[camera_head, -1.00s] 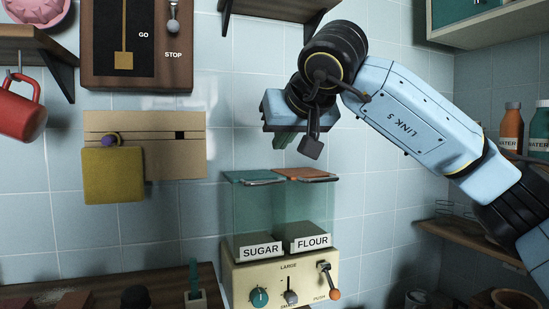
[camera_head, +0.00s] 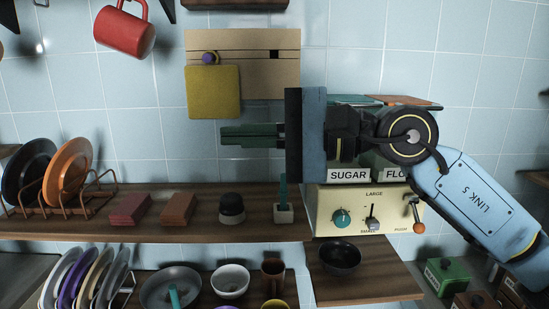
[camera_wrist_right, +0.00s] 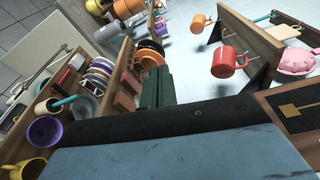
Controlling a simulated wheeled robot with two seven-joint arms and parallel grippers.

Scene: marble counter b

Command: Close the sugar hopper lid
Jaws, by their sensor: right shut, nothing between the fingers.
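The sugar and flour dispenser (camera_head: 330,200) stands on the shelf right of centre in the head view. The teal sugar hopper lid (camera_head: 356,99) lies flat across the top of the sugar side, partly hidden behind my right gripper and arm. The SUGAR label (camera_head: 348,175) shows below the gripper. My right gripper (camera_head: 226,136) is shut and empty, pointing left in front of the tiled wall, with its fingers left of the dispenser. Its green fingers also show in the right wrist view (camera_wrist_right: 158,88). My left gripper is in neither view.
The orange flour lid (camera_head: 402,101) sits beside the sugar lid. A yellow square (camera_head: 212,92) hangs on a wall board left of the dispenser. Red blocks (camera_head: 130,209), a black-topped pot (camera_head: 232,208) and a plate rack (camera_head: 62,195) occupy the shelf below.

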